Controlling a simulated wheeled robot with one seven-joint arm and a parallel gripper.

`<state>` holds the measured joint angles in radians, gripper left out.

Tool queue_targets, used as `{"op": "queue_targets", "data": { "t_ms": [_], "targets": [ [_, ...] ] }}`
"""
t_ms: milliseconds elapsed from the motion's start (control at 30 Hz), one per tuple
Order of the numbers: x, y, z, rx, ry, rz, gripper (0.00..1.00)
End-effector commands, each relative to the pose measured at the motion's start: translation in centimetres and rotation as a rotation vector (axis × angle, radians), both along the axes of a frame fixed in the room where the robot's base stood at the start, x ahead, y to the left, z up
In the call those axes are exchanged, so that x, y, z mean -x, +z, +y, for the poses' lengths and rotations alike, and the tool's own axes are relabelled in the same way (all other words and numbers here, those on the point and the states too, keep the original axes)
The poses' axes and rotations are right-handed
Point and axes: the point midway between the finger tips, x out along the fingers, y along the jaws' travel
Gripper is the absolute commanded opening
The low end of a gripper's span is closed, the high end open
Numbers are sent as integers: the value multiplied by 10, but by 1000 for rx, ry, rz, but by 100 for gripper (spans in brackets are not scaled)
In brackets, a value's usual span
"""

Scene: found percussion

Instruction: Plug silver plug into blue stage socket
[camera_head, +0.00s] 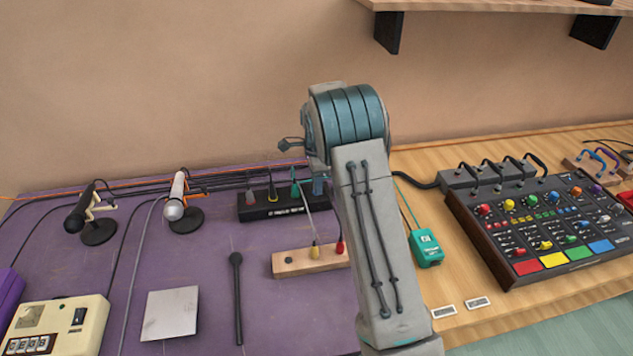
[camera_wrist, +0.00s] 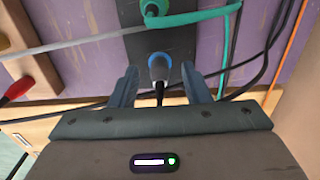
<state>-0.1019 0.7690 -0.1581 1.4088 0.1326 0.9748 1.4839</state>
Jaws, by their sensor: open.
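In the wrist view my gripper (camera_wrist: 160,86) is open, with one finger on each side of a blue-collared plug (camera_wrist: 160,68). The plug stands at the black stage box and a black cable trails from it between my fingers. I see no clear contact with it. My arm hides the box's right end and most of my gripper there. I cannot tell for sure which plug is the silver one.
A wooden block (camera_head: 296,264) with a yellow and a red plug lies in front of the stage box. Black, grey, green and orange cables cross the area.

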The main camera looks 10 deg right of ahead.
Motion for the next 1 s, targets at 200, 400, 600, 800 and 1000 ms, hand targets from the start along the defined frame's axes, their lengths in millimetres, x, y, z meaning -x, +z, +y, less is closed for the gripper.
{"op": "queue_targets", "data": {
  "t_ms": [200,400,600,800,1000],
  "targets": [
    [-1,42,0,0,0,-6,43],
    [-1,88,0,0,0,-5,43],
    [-1,120,0,1,0,-3,43],
    [0,131,0,1,0,0,43],
    [0,131,0,0,0,0,43]
  ]
}}
